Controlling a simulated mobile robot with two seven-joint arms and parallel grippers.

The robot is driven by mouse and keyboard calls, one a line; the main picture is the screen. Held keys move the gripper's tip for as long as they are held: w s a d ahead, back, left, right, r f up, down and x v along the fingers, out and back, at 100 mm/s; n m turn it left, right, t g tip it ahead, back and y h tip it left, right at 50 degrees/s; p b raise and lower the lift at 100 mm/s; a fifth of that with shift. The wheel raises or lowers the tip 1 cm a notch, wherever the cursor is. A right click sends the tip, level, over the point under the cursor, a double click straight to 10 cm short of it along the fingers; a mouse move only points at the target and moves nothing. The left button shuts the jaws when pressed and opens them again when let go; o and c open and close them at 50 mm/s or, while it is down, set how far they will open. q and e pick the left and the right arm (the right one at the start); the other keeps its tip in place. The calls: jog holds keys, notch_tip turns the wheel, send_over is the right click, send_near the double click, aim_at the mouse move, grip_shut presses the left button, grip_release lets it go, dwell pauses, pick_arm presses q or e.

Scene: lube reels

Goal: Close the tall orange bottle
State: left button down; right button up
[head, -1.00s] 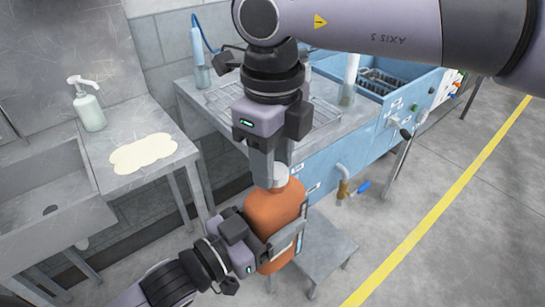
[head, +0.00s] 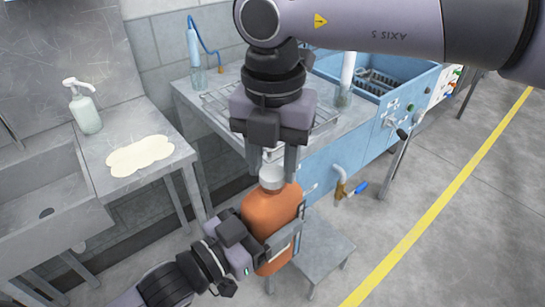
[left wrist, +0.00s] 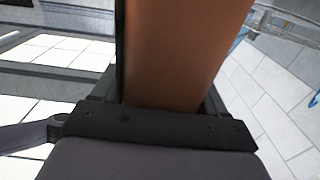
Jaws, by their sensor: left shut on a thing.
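The tall orange bottle (head: 270,212) stands roughly upright in the head view, with a whitish cap (head: 271,178) at its top. Whether the cap is fully seated cannot be told. My left gripper (head: 270,245) is shut on the bottle's body from the lower left; the bottle (left wrist: 185,50) also fills the middle of the left wrist view, between the fingers. My right gripper (head: 274,165) points down just above the cap. Its fingers are apart, one on each side of the cap's top, and the gap between them is visible.
A grey step stool (head: 325,250) stands on the floor beside the bottle. Behind is a blue-fronted sink bench (head: 345,155) with a wire rack and a pipe tap (head: 342,183).

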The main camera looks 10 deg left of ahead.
jog(key=o, duration=0.3)
jog(key=shift+r, duration=2.3)
jog(key=shift+o, duration=0.2)
jog(key=n, duration=0.4)
jog(key=shift+r+n, duration=0.35)
jog(key=shift+n, duration=0.05)
jog(key=n, duration=0.3)
jog(key=r+n, duration=0.1)
jog(key=n, duration=0.2)
jog(key=shift+s, duration=0.1)
jog(key=n, duration=0.4)
jog(key=shift+r, duration=0.35)
jog(key=n, duration=0.5)
jog(key=shift+s+r, duration=0.15)
jog(key=shift+r, duration=0.2)
